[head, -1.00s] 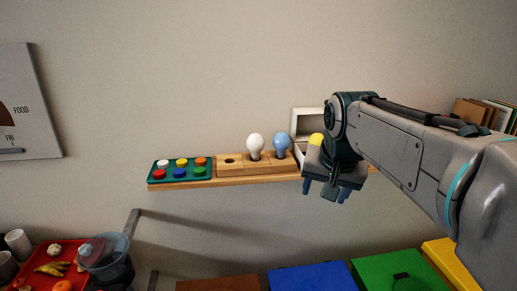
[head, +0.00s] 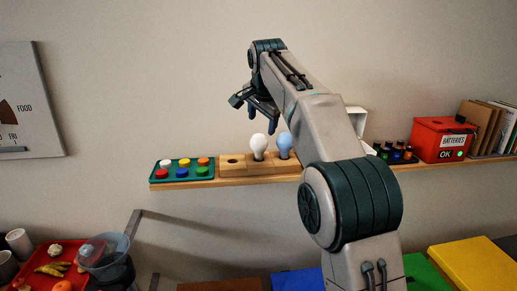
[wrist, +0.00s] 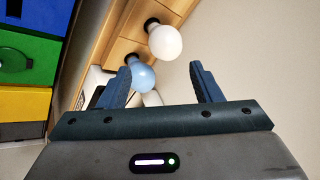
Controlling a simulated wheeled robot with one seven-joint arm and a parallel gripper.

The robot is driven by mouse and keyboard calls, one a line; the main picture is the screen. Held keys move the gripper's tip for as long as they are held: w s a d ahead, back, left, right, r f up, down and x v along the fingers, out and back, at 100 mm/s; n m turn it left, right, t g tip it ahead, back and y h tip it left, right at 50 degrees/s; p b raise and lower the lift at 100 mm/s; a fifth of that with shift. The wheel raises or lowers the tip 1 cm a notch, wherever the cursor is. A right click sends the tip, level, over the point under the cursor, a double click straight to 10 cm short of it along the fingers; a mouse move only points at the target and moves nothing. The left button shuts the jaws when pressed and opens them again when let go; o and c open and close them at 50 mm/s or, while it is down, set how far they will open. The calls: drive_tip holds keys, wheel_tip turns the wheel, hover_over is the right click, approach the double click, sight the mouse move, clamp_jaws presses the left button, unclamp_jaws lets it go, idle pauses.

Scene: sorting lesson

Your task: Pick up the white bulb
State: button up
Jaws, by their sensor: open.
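The white bulb (head: 258,142) stands upright in a wooden holder block (head: 232,168) on the wall shelf. A blue bulb (head: 284,141) stands close to its right. My gripper (head: 260,112) is open and empty, above the white bulb in the head view. In the wrist view the white bulb (wrist: 165,42) lies beyond the two open fingers (wrist: 165,80), near the middle between them. The blue bulb (wrist: 143,76) shows there beside the left finger. The holder's left hole is empty in the head view.
A green tray of coloured buttons (head: 183,170) sits left on the shelf (head: 230,181). A white box (head: 355,121) is partly hidden behind my arm. A red battery box (head: 441,140) and books (head: 488,125) stand right. The wall above the shelf is clear.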

sight(258, 139)
drive_tip(key=x, duration=0.8)
drive_tip(key=shift+w+a, duration=0.4)
drive_tip(key=shift+p+x, duration=0.75)
drive_tip(key=shift+x, duration=2.05)
drive_tip(key=shift+d, duration=0.1)
drive_tip(key=shift+c, duration=0.3)
drive_tip(key=c, duration=0.4)
